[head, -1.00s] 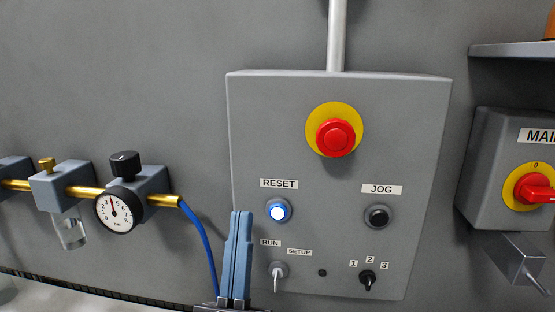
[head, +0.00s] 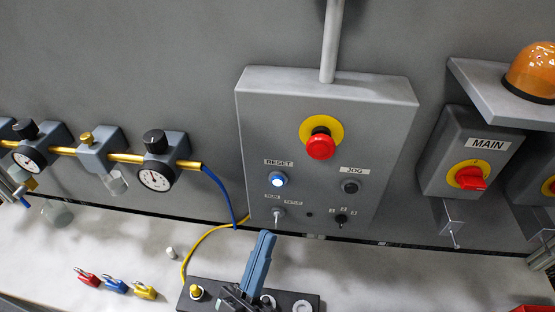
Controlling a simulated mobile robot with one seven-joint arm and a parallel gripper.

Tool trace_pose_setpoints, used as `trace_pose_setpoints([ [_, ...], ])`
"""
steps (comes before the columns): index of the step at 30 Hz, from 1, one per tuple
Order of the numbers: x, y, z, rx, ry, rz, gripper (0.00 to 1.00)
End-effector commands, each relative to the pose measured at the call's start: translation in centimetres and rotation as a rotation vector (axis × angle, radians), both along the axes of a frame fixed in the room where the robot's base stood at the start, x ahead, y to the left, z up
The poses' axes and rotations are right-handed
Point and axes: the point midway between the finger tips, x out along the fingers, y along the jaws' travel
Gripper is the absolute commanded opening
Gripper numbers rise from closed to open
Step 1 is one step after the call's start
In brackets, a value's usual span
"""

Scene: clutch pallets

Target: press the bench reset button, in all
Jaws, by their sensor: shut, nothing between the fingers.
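The reset button (head: 277,180) is a lit blue-white push button under the RESET label, on the left side of the grey control box (head: 255,110) on the wall. My gripper (head: 266,236) shows in the head view, its blue fingers shut together and empty. Its fingertips appear below the reset button in the picture, just under the run/setup switch (head: 278,213). They do not cover the button. How far the tips stand from the box front is hard to tell.
A red emergency stop (head: 320,146), a black jog button (head: 350,187) and a selector knob (head: 341,219) share the box. A gauge (head: 154,180) and blue hose (head: 222,190) are at left. Padlocks (head: 115,286) lie on the bench (head: 400,275). A red MAIN switch (head: 470,178) is at right.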

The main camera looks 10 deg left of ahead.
Motion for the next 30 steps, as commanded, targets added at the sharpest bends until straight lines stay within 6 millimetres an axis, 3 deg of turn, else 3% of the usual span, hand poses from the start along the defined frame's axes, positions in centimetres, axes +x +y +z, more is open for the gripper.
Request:
trace_pose_setpoints([
  [17,-0.2,-0.3,-0.1,-0.006,0.006,-0.018,0.00],
  [30,5.3,-0.2,-0.3,-0.005,0.004,-0.018,0.00],
])
